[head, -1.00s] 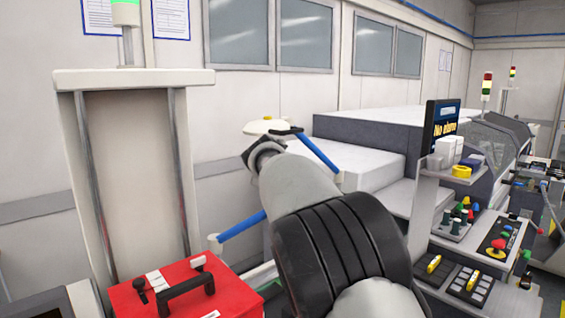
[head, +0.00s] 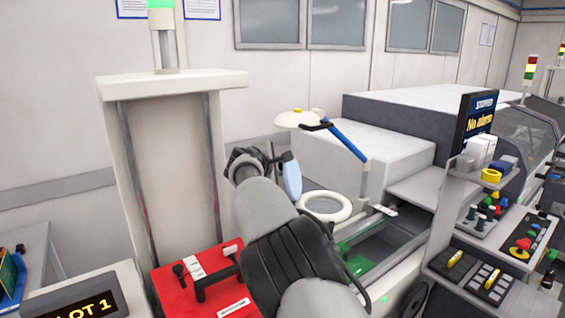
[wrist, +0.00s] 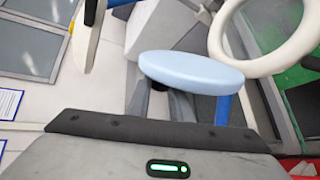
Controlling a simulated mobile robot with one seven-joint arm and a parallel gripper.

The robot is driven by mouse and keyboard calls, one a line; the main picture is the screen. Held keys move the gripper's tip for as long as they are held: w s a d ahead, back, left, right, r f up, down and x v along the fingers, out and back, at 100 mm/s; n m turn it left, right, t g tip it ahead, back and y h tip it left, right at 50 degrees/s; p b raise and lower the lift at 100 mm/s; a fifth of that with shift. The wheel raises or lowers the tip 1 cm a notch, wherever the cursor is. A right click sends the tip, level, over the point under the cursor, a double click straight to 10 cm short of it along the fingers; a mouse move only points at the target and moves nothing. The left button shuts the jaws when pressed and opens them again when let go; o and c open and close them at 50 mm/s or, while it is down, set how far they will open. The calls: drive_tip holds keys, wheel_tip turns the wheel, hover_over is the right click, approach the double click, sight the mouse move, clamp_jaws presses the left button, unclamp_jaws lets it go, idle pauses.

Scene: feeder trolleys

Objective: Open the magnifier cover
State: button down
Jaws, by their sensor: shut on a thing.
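The magnifier (head: 325,206) is a white ring on an arm, right of my gripper in the head view; part of the ring also shows at the upper right of the wrist view (wrist: 231,45). The magnifier cover (head: 292,178) is a pale blue disc, standing steeply tilted at the ring's left side, with the ring's opening uncovered. It also shows in the wrist view (wrist: 190,73), seen nearly edge-on. My gripper (wrist: 162,98) is shut on the cover's near edge; the cover partly hides the fingertips. Whether a hinge joins cover and ring cannot be seen.
A white lamp (head: 297,119) on a blue arm (head: 346,142) stands behind the magnifier. A red case (head: 225,301) lies at the lower left, close to my arm. A machine with a control panel (head: 500,241) and a screen (head: 474,125) stands at the right.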

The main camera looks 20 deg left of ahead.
idle(0.3)
drive_tip(key=c, duration=1.6)
unclamp_jaws()
drive_tip(key=b+v, duration=0.5)
drive_tip(key=v, duration=1.2)
drive_tip(key=shift+s+a, duration=0.1)
drive_tip(key=shift+s, duration=0.1)
